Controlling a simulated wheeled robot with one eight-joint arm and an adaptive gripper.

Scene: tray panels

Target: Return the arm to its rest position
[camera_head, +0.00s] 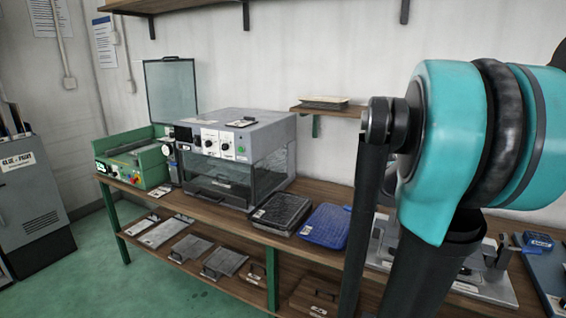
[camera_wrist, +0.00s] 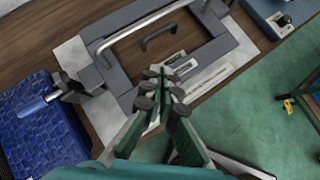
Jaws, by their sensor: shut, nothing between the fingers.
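My gripper (camera_wrist: 162,92) shows in the wrist view, its fingers together and empty. It is above the front edge of the bench, over a grey frame-like fixture (camera_wrist: 122,83) with a metal bar handle. I cannot tell the exact height between them. In the head view my teal and black arm fills the right side and hides part of the bench; my gripper is not visible there.
A blue tray panel (camera_head: 326,226) and a dark one (camera_head: 282,214) lie on the wooden bench. A grey machine (camera_head: 240,150) and a green machine (camera_head: 140,160) stand further left. Panels lie on the lower shelf. Green floor (camera_wrist: 250,130) is open in front.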

